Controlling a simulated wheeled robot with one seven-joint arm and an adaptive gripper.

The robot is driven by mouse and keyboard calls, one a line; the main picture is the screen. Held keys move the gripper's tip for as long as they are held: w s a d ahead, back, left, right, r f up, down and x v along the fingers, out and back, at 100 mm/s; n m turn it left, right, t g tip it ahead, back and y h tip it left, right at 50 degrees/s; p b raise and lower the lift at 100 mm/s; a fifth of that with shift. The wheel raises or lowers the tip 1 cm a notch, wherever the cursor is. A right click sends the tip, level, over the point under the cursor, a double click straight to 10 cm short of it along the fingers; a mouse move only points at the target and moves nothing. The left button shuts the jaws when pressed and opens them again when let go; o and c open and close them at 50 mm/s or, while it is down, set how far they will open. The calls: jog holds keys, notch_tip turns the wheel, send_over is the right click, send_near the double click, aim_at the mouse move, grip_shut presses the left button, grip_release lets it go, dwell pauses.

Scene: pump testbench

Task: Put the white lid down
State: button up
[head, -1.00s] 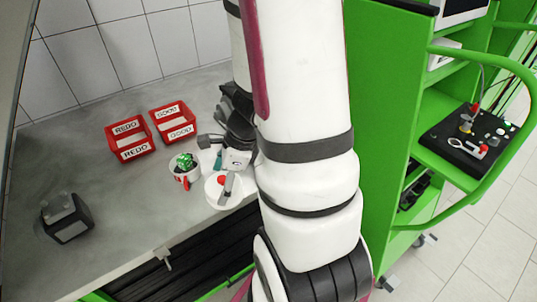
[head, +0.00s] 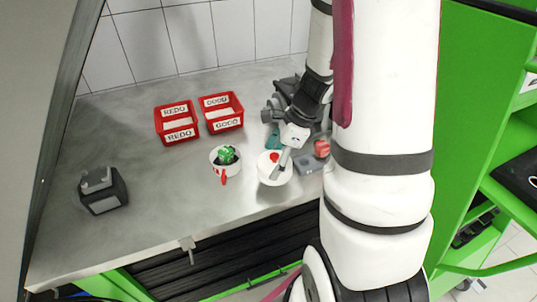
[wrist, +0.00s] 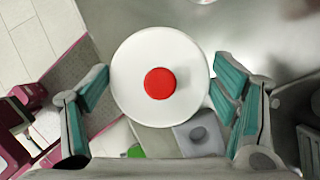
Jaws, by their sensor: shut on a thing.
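The white lid (head: 275,175) is a round disc with a red knob (wrist: 160,83) in its middle. It also fills the centre of the wrist view (wrist: 132,105), knob facing the camera. My gripper (head: 281,155) is shut on the lid, with teal finger pads at its left and right sides in the wrist view (wrist: 160,88). The lid is over the grey worktop, right of a white cup (head: 226,166) with a red handle and green and dark contents. I cannot tell whether the lid touches the worktop; its underside is hidden.
A small grey box (head: 306,165) with a red part near it sits just right of the lid. Red bins labelled REDO (head: 180,135) and GOOD (head: 226,124) stand behind the cup. A dark block (head: 103,192) stands at the left. The worktop (head: 150,215) between block and cup is clear.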

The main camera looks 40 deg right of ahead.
jog(key=w+d, duration=0.1)
jog(key=w, duration=0.1)
jog(key=w+d, duration=0.1)
jog(key=w+b, duration=0.1)
jog(key=w, duration=0.1)
jog(key=shift+w+d+f, duration=0.3)
jog(key=shift+d+f, duration=0.05)
jog(key=shift+d, duration=0.05)
notch_tip(320, 180, down, 4)
jog(key=b, duration=0.3)
jog(key=shift+r, duration=0.3)
jog(key=o, duration=0.9)
jog(key=shift+f, duration=0.2)
jog(key=shift+r, duration=0.15)
